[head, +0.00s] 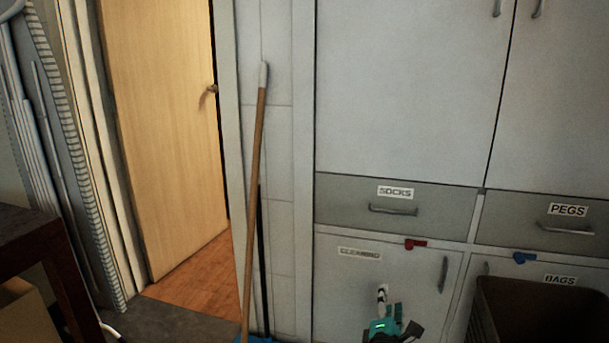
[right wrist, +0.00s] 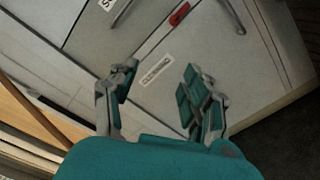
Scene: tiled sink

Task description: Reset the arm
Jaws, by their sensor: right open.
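My right gripper (head: 391,324) shows at the bottom of the head view, teal and dark, in front of the cabinet door labelled CLEANING (head: 380,275). In the right wrist view, the right gripper (right wrist: 160,92) has its two fingers spread apart with nothing between them. The cabinet front with its label (right wrist: 156,71) lies beyond the fingers. I cannot tell the exact gap between fingers and door. Most of the right arm is outside the head view. My left gripper is not in view.
A broom (head: 256,170) leans on the tiled wall beside a wooden door (head: 165,130). SOCKS (head: 350,205) and PEGS (head: 590,215) drawers sit above the lower cabinets. A dark bin (head: 500,310) is at the lower right, a dark wooden table (head: 35,235) at the left.

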